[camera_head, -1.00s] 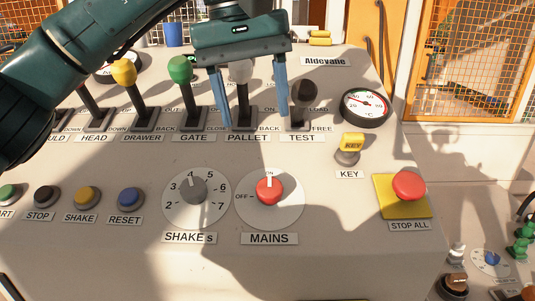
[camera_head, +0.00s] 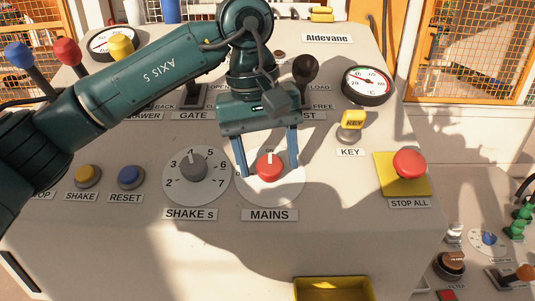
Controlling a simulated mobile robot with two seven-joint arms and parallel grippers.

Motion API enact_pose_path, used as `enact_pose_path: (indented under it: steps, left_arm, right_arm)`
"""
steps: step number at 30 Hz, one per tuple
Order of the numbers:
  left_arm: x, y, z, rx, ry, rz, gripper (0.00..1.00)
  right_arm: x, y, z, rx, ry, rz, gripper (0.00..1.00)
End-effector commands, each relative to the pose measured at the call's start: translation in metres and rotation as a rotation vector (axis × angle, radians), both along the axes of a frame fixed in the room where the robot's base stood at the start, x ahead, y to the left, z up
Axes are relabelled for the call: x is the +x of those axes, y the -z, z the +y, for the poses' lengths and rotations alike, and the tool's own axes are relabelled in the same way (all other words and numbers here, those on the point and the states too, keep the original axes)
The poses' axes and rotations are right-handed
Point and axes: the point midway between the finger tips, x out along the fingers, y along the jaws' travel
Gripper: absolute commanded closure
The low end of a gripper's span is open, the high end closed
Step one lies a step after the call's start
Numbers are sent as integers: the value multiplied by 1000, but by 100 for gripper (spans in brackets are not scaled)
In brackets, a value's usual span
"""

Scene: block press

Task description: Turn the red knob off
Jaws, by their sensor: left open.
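The red knob (camera_head: 270,168) sits on a white round dial labelled MAINS (camera_head: 269,215). Its pale pointer mark points up at ON; the OFF label at the dial's left is hidden behind a finger. My left gripper (camera_head: 268,176) is open, with one blue finger on each side of the red knob. Whether the fingers touch the knob or hover above the dial I cannot tell. My right gripper is not in view.
The grey SHAKE s dial (camera_head: 193,167) is close on the left. The red STOP ALL button (camera_head: 409,163) on a yellow plate and the yellow KEY switch (camera_head: 352,122) are on the right. Several levers stand behind. A yellow bin (camera_head: 333,283) is at the front.

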Motion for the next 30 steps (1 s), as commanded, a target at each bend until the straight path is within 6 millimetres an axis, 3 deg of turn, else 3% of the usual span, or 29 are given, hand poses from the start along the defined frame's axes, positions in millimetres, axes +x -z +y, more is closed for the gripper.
enact_pose_path:
  steps: [8,24,30]
  left_arm:
    - [0,2,0,-1,0,0,41]
    - [0,2,0,-1,0,0,83]
    - [0,2,0,-5,-8,0,85]
  right_arm:
    - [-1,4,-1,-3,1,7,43]
    - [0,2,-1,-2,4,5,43]
    - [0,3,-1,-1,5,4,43]
